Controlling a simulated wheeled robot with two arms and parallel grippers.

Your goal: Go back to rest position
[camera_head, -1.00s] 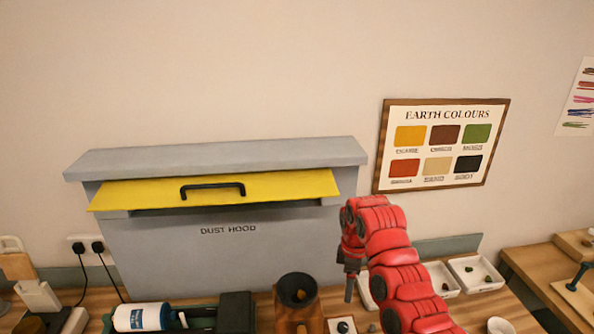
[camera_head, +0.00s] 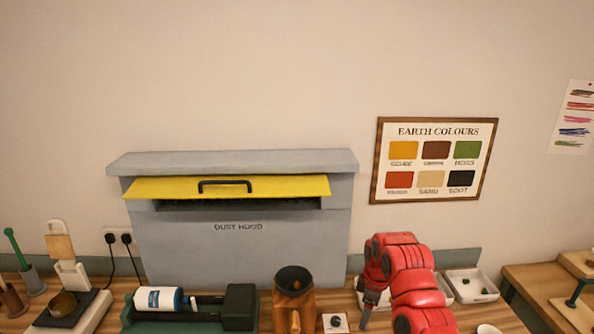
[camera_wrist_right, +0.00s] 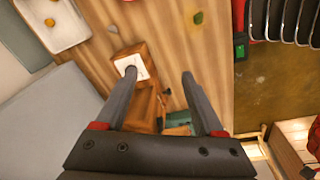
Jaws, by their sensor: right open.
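My right gripper (camera_head: 368,308) hangs from the red right arm, pointing down over the right part of the bench, right of a small white plate with a dark knob (camera_head: 336,322). In the right wrist view the right gripper (camera_wrist_right: 158,73) shows two dark fingers spread apart with nothing between their tips. Wooden bench top (camera_wrist_right: 165,35) shows beyond them. One fingertip overlaps the white knob plate in that view. My left gripper is in neither view.
A grey dust hood (camera_head: 290,245) with a yellow flap (camera_head: 160,187) stands against the wall. A wooden grinder with a dark cup (camera_head: 294,280), a green-based roller machine (camera_head: 190,327) and white trays (camera_head: 480,272) stand on the bench around the right arm.

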